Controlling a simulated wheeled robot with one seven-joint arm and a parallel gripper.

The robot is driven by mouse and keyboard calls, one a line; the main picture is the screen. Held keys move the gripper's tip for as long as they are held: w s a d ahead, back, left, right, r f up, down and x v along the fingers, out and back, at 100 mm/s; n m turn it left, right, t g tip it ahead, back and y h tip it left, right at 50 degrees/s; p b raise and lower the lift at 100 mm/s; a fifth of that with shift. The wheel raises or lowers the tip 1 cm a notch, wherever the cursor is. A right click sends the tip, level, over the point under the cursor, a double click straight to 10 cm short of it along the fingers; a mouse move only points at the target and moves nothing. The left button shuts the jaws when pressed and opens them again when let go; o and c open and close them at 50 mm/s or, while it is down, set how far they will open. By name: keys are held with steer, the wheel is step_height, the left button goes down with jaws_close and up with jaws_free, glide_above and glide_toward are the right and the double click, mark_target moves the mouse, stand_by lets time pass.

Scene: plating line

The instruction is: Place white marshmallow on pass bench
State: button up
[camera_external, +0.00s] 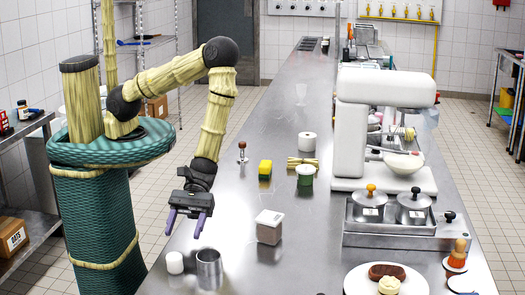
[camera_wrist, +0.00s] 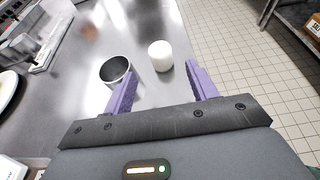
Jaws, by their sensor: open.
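The white marshmallow (camera_external: 174,262) is a small upright cylinder near the left edge of the steel bench (camera_external: 245,203) in the external view. It also shows in the wrist view (camera_wrist: 160,55), ahead of the gap between my fingers. A metal cup (camera_external: 209,268) stands just right of it in the external view; in the wrist view the cup (camera_wrist: 115,71) is on its left. My gripper (camera_external: 186,224) is open and empty, with purple fingers pointing down, above the bench edge and apart from the marshmallow. In the wrist view its fingertips (camera_wrist: 160,75) are spread wide.
A white mixer (camera_external: 350,130) stands on the right. The floor (camera_wrist: 230,40) lies beyond the bench edge.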

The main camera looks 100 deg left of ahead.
steer(key=shift+v, duration=1.3)
steer(key=s+a+r+m+g+y, duration=0.2)
steer(key=s+a+r+m+y, duration=0.1)
steer(key=a+m, duration=0.25)
steer(key=s+a+r+m+g+y, duration=0.1)
steer(key=s+a+r+m+y, duration=0.15)
steer(key=a+m, duration=0.35)
steer(key=w+a+r+m+t+y, duration=0.2)
steer(key=a+r+m+y, duration=0.1)
steer(key=a, duration=0.7)
steer(key=w+a+r+m+t+y, duration=0.1)
steer(key=a+r+m+t+y, duration=0.2)
steer(key=a, duration=0.7)
step_height(320, 180, up, 3)
steer(key=shift+w+f+t+y, duration=0.1)
steer(key=shift+w+t+y, duration=0.25)
steer(key=shift+y, duration=0.6)
steer(key=shift+o, duration=0.3)
steer(key=shift+m, duration=0.25)
